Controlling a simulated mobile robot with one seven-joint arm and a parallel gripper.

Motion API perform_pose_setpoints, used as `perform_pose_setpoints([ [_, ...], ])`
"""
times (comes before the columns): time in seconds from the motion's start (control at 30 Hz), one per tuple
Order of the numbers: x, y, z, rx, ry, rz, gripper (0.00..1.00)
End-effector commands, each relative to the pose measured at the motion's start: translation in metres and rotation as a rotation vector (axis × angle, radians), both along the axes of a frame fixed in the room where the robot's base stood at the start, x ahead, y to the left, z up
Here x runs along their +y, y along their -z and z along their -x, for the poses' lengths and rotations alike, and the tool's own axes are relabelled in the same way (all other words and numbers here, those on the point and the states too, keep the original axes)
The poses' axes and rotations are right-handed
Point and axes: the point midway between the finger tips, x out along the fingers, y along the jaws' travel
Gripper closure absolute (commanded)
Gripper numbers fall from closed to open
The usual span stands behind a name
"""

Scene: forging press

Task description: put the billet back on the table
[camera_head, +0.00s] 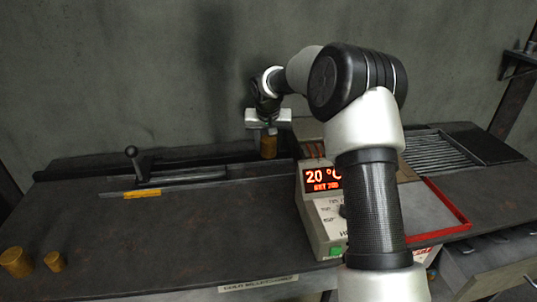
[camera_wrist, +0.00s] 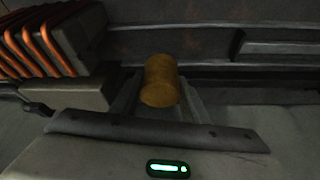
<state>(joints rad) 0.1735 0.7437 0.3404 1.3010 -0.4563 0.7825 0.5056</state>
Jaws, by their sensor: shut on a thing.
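My gripper (camera_head: 268,131) is shut on a brass-coloured cylindrical billet (camera_head: 268,148) and points down near the back of the dark table (camera_head: 190,235). In the wrist view the billet (camera_wrist: 160,82) sits between the two grey fingers. Whether its underside touches anything is hard to tell; it appears just behind the heater, near the rail. Two similar billets, a larger one (camera_head: 16,262) and a smaller one (camera_head: 55,261), stand at the table's front left. A label reading like "cold billets" (camera_head: 258,283) is on the front edge.
A heater box (camera_head: 319,217) shows 20 °C; its orange coils (camera_wrist: 48,42) are left of the billet in the wrist view. A black-knobbed lever (camera_head: 133,158) and a yellow strip (camera_head: 142,193) lie left. A red-edged tray (camera_head: 448,205) is right. The front-middle table is clear.

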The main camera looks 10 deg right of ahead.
Motion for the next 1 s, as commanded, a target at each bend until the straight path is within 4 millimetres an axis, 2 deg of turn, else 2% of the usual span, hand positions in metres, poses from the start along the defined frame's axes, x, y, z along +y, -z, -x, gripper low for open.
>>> perform_pose_setpoints([
  [0.03, 0.0, -0.012, -0.002, -0.01, 0.0, 0.001, 1.0],
  [0.1, 0.0, -0.019, -0.002, -0.01, -0.001, 0.001, 1.0],
  [0.33, 0.001, -0.027, 0.0, -0.007, -0.004, 0.001, 1.0],
  [0.47, 0.009, -0.03, 0.008, -0.008, -0.027, 0.001, 1.0],
  [0.67, 0.035, -0.035, 0.043, -0.009, -0.11, 0.002, 1.0],
  [1.0, 0.076, -0.035, 0.134, -0.01, -0.27, 0.001, 1.0],
])
